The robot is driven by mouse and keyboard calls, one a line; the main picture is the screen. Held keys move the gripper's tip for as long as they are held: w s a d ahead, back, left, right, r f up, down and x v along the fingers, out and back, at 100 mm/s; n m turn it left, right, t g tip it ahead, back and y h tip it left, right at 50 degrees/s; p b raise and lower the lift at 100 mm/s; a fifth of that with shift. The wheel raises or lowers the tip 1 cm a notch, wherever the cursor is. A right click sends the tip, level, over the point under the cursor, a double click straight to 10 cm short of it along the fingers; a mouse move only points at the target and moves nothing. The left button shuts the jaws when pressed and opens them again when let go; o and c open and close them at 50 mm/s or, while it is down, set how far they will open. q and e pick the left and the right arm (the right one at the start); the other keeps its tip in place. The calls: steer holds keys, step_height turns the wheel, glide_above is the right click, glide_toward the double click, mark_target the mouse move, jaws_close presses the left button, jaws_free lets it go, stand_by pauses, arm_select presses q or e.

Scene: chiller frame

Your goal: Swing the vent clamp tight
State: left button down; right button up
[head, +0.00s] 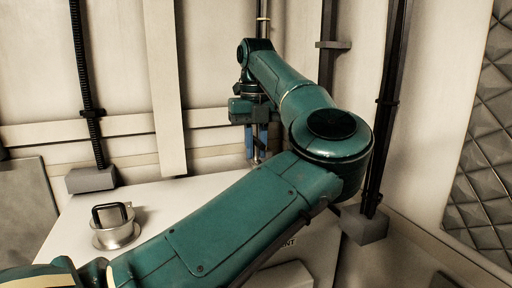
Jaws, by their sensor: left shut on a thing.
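My left arm comes in from the lower left, bends at a large elbow and reaches to the back wall. My left gripper (257,143) points down there with its blue fingers shut on a slim, upright metal part. This part seems to belong to the vent clamp (257,154); only a narrow strip shows between the fingers. The gripper body and fingers hide the rest, so I cannot tell how far the clamp is swung. My right gripper is not in view.
A white top (160,215) spreads below my arm. A round metal fitting with a black handle (113,215) stands on it at the left. Dark upright posts (387,100) rise at the right. A ribbed black hose (85,80) runs down the left wall into a grey block.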

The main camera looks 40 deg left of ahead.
arm_select(q)
steer(key=shift+m, duration=0.8)
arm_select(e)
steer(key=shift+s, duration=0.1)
arm_select(q)
steer(key=c, duration=1.4)
jaws_free()
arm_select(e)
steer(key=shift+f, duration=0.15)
arm_select(q)
steer(key=shift+o, duration=0.2)
steer(key=shift+r, duration=0.15)
